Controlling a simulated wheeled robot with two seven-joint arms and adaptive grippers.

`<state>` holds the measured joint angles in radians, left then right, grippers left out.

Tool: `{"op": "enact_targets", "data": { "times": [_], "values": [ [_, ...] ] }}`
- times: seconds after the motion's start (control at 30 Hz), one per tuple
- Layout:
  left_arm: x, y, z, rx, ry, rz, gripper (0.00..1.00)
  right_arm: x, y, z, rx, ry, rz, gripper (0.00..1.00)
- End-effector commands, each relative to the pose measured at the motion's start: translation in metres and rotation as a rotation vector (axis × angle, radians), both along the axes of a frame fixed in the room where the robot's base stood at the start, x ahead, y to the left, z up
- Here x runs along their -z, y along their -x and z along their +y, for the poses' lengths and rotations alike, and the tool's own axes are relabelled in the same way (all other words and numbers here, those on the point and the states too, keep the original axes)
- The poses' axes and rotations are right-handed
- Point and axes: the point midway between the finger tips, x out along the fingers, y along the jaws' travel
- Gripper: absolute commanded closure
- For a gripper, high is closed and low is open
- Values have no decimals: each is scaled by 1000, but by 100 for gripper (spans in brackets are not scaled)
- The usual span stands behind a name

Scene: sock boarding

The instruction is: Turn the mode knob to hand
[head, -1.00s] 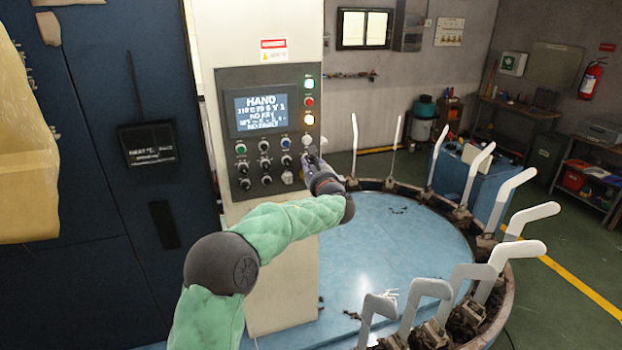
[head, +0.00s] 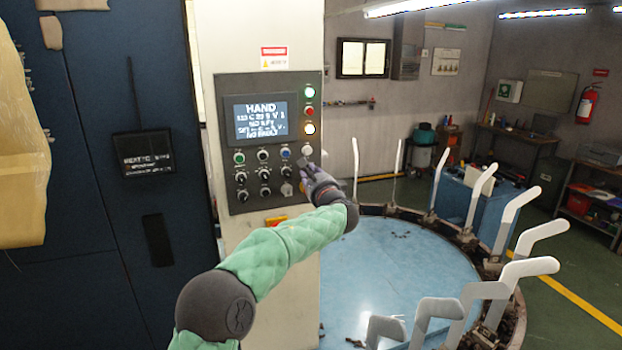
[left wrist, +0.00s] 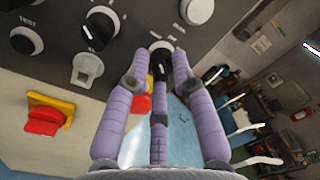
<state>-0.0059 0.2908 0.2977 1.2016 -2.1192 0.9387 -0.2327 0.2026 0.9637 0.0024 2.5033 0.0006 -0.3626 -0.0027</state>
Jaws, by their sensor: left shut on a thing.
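The control panel (head: 225,140) is on the pale cabinet. Its screen (head: 262,116) reads HAND on the top line. Rows of knobs and buttons sit below the screen. My left gripper (head: 308,172) is at the panel's right edge, below a white button (head: 307,150). In the left wrist view, its purple fingers (left wrist: 155,62) are closed around a dark knob with a pale face (left wrist: 160,45), at the end of a row. The fingers hide much of this knob, and I cannot read its label or pointer. My right gripper is out of view.
A red and yellow emergency stop (left wrist: 42,120) is below the knobs. A pale key-shaped switch (left wrist: 86,69) is left of my fingers. A round blue table (head: 400,255) with upright white sock forms (head: 515,205) stands right of the cabinet.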

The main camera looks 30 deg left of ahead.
Motion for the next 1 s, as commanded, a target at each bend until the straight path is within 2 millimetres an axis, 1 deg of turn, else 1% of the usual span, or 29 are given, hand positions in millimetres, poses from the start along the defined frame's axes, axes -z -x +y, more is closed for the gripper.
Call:
{"op": "enact_targets", "data": {
  "times": [0.03, 0.27, 0.3, 0.33, 0.37, 0.63, 0.77, 0.87, 1.0],
  "values": [
    [-9, 2, 2, -3, -1, -15, 100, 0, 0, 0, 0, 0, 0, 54],
    [-9, 2, 2, -3, -3, -16, 100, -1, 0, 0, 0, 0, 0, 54],
    [-9, 2, 2, -2, -3, -16, 64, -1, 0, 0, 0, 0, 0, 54],
    [-9, 2, 2, -2, -3, -15, 55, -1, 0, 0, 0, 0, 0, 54],
    [-9, 2, 2, -2, -3, -15, 54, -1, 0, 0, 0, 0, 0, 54],
    [-4, 1, 0, 0, -2, -7, 54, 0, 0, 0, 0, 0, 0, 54],
    [-3, 4, -4, 0, -1, -5, 54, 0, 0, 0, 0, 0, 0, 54],
    [-3, 12, -13, 1, -2, -4, 54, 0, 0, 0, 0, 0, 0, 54],
    [-3, 29, -33, 3, -2, -6, 54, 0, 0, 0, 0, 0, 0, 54]
  ]
}}
